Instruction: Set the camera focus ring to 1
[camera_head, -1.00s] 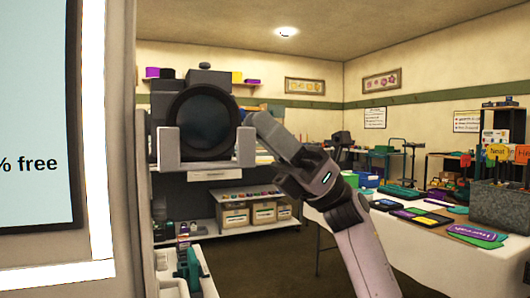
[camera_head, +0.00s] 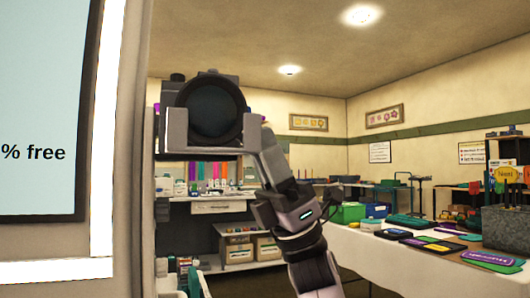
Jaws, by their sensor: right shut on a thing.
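A dark camera (camera_head: 177,92) with a large round black lens (camera_head: 213,108) faces me at the upper left. My right gripper (camera_head: 213,128) is shut on the camera, with one pale finger on each side of the lens. Its arm comes up from below right. Whether the fingers press on the focus ring itself or on the body, I cannot tell. No focus marks or numbers can be read. My left gripper is not in view.
A pale frame with a screen (camera_head: 42,110) reading "% free" fills the left side, close to the camera. Behind are shelves with boxes (camera_head: 237,254). A white table (camera_head: 400,262) at right holds props, a green bin (camera_head: 349,212) and a grey box (camera_head: 507,230).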

